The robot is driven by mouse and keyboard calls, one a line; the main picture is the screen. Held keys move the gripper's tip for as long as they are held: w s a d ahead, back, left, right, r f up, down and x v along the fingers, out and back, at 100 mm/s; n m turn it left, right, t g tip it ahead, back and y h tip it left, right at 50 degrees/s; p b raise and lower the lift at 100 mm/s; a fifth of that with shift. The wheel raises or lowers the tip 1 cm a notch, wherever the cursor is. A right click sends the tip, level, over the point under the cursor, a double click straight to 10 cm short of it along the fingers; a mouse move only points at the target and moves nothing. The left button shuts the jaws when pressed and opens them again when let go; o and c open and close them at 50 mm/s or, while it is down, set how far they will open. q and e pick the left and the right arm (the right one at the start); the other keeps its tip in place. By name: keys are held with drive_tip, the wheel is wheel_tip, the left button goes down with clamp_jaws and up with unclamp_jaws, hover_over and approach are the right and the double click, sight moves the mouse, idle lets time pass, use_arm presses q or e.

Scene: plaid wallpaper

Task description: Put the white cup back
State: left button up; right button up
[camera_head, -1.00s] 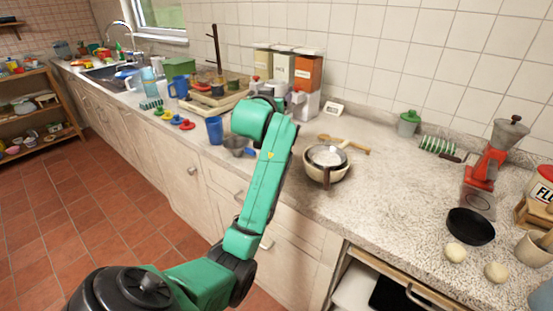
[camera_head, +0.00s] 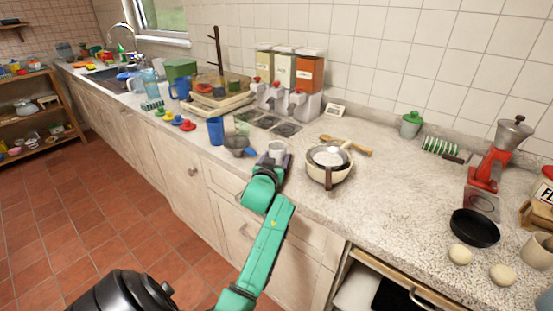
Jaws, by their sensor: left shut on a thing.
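My left gripper (camera_head: 275,158) is over the front part of the counter, shut on a small whitish cup. The white cup (camera_head: 277,148) shows just beyond the fingers; its lower part is hidden by the gripper. I cannot tell whether it touches the counter. It is right of a grey measuring cup or pot (camera_head: 238,143) and left of a bowl (camera_head: 327,170) with a strainer on it. My right gripper is not in view.
A dispenser (camera_head: 284,98) with several red-tapped containers stands by the wall, with dark square panels (camera_head: 268,122) in front. A blue cup (camera_head: 215,131) stands left. A wooden spoon (camera_head: 345,145) lies behind the bowl. The counter (camera_head: 385,190) right of the bowl is clear.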

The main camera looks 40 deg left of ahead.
use_arm(q)
drive_tip(key=shift+f, duration=0.15)
drive_tip(key=o, duration=1.5)
drive_tip(key=shift+c, duration=0.2)
drive_tip(key=shift+r, duration=0.3)
drive_tip(key=v, duration=1.2)
drive_tip(key=shift+b, duration=0.4)
drive_tip(key=shift+f, duration=0.2)
